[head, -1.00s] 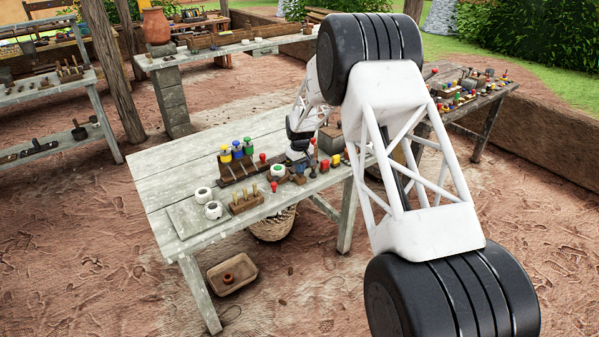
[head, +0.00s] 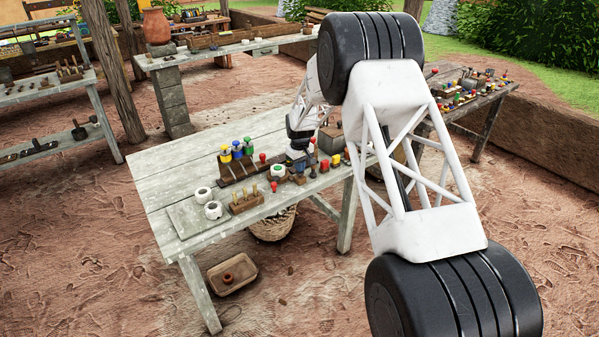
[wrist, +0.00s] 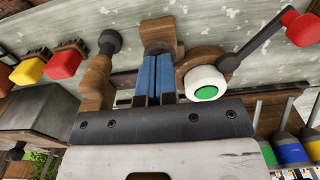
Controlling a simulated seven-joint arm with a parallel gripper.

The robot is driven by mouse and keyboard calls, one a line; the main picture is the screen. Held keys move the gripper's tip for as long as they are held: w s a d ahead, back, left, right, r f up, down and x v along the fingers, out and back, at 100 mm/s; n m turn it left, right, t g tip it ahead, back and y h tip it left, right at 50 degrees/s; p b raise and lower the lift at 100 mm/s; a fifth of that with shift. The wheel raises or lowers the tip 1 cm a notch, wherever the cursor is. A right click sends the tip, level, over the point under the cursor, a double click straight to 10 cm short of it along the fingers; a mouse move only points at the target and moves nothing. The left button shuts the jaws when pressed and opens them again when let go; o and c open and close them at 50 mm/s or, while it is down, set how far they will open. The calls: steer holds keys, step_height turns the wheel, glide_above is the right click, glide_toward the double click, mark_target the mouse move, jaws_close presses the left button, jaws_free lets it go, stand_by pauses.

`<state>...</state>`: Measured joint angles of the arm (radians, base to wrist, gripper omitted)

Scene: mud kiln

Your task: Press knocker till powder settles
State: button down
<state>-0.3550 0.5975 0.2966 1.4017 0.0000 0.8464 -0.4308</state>
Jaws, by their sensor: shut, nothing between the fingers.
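My gripper (wrist: 153,82) has blue fingers, held together with nothing between them. On the other side is a wooden piece with a dark ball-ended rod (wrist: 110,43). I cannot tell which part is the knocker. No powder is visible. In the head view my gripper (head: 299,171) is low over the table, right of the green button (head: 278,171).
The grey plank table (head: 165,188) also holds a rack with blue, green and yellow-topped items (head: 237,152), a peg block (head: 246,202), white round pieces (head: 213,210) and red and yellow blocks (head: 336,160). The table's far left is clear.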

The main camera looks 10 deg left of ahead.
steer(key=shift+r, duration=2.95)
steer(key=shift+s+d+r, duration=0.15)
steer(key=shift+d+r, duration=0.15)
steer(key=shift+r, duration=0.1)
steer(key=s+d+r+m+t, duration=0.1)
steer(key=s+d+r+m, duration=0.3)
steer(key=s+d+r, duration=1.95)
steer(key=s+d+m, duration=0.1)
steer(key=s+d, duration=0.2)
steer(key=s, duration=1)
steer(key=s+d+r+m+t, duration=0.1)
steer(key=s+d, duration=0.3)
steer(key=s, duration=0.9)
steer(key=s+d+m, duration=0.3)
steer(key=s, duration=1)
steer(key=shift+d+r+t, duration=0.25)
steer(key=shift+t, duration=0.05)
